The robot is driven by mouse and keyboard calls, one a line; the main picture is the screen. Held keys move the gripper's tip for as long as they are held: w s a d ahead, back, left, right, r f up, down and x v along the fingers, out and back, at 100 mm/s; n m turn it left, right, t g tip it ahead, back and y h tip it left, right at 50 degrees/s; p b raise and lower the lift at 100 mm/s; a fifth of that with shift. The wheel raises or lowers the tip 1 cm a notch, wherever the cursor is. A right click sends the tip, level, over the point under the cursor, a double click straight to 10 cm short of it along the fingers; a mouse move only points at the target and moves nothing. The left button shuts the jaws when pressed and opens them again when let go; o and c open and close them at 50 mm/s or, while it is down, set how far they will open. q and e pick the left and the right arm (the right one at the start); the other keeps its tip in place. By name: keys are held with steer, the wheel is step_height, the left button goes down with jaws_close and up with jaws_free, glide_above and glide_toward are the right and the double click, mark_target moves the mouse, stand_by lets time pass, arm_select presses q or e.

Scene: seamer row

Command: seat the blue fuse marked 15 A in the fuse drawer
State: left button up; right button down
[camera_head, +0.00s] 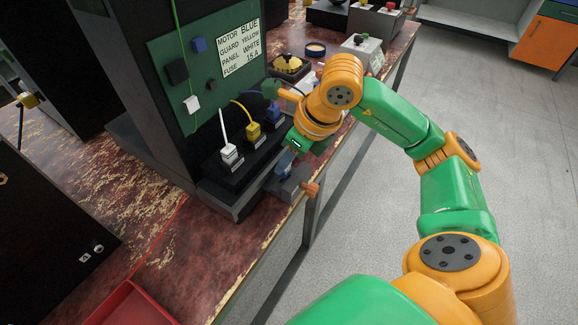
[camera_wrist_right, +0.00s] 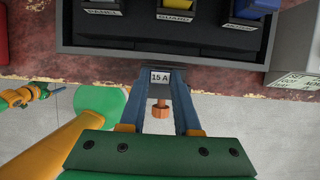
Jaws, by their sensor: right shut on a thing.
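My right gripper (camera_head: 287,168) reaches down at the front of the machine, by the table edge. In the right wrist view its two blue-grey fingers (camera_wrist_right: 161,80) are closed on a small piece with a white 15 A label (camera_wrist_right: 160,77), which I take for the fuse; its body is mostly hidden between the fingers. The grey fuse drawer (camera_head: 285,187) sticks out below the gripper, with a copper knob (camera_head: 311,188). The knob also shows between the fingers (camera_wrist_right: 160,108). Whether the fuse touches the drawer is unclear. What seems my left gripper (camera_wrist_right: 50,90) is small at the left of the wrist view.
A dark socket strip (camera_head: 225,180) beside the gripper holds white (camera_head: 229,153), yellow (camera_head: 253,132) and blue plugs. A green board with a sign (camera_head: 240,50) stands behind. A grey box (camera_head: 362,46) stands further back. A red tray (camera_head: 130,305) is at the front left.

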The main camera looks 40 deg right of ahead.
mark_target(289, 172)
steer(key=f, duration=0.4)
steer(key=shift+w+d+b, duration=0.35)
steer(key=shift+d+b, duration=0.05)
steer(key=shift+f, duration=0.2)
steer(key=c, duration=0.6)
jaws_free()
steer(key=shift+r, duration=0.3)
steer(key=p+v, duration=0.2)
steer(key=v, duration=0.9)
steer(key=shift+s+r, duration=0.3)
steer(key=shift+s, duration=0.05)
